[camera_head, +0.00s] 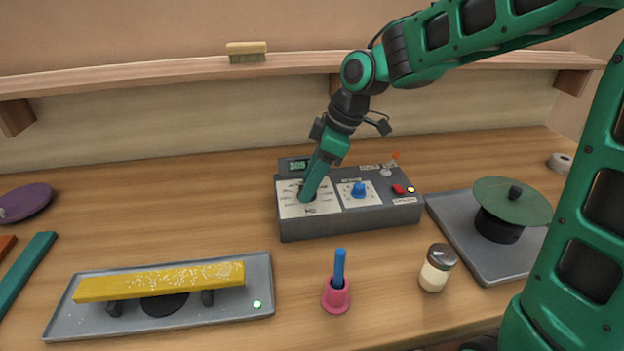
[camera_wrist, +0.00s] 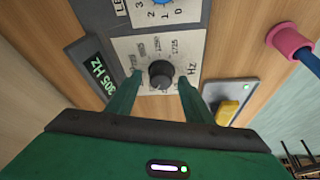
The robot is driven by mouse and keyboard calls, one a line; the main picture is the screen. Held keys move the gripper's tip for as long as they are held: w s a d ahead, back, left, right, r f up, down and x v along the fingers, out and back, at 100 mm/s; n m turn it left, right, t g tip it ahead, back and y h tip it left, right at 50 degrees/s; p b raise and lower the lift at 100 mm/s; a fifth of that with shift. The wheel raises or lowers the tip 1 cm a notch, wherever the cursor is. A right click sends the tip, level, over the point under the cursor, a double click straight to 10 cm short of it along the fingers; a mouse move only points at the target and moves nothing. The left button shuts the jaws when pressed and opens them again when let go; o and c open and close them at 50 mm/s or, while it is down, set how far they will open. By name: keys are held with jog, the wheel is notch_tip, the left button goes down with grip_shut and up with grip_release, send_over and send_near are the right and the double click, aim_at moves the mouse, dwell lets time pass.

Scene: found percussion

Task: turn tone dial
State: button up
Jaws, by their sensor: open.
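The grey control box (camera_head: 350,222) stands on the wooden bench. In the wrist view its black tone dial (camera_wrist: 160,73) sits on a white scale plate marked in Hz. A small display (camera_wrist: 97,72) beside it reads what looks like 305 Hz. My gripper (camera_head: 308,195) reaches down over the left plate of the box and hides the dial in the head view. In the wrist view my gripper (camera_wrist: 153,88) is open, with one finger on each side of the dial. I cannot tell whether the fingers touch it.
A blue knob (camera_head: 358,189) and a red button (camera_head: 398,189) are on the same box. A yellow bar (camera_head: 160,281) lies on a tray at the front left. A pink holder (camera_head: 335,296), a shaker jar (camera_head: 436,267) and a green disc (camera_head: 512,200) stand around the box.

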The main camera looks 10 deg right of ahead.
jog(key=c, duration=1)
jog(key=shift+d, duration=0.15)
jog(key=shift+c, duration=0.2)
jog(key=shift+a+r, duration=0.1)
jog(key=shift+a, duration=0.1)
jog(key=shift+m, duration=0.5)
jog(key=shift+a+m+t+h, duration=0.15)
jog(key=shift+m+t, duration=0.35)
jog(key=shift+m, duration=0.65)
jog(key=shift+d+m+t+h, duration=0.1)
jog(key=shift+m+t+h, duration=0.3)
jog(key=shift+m, duration=0.75)
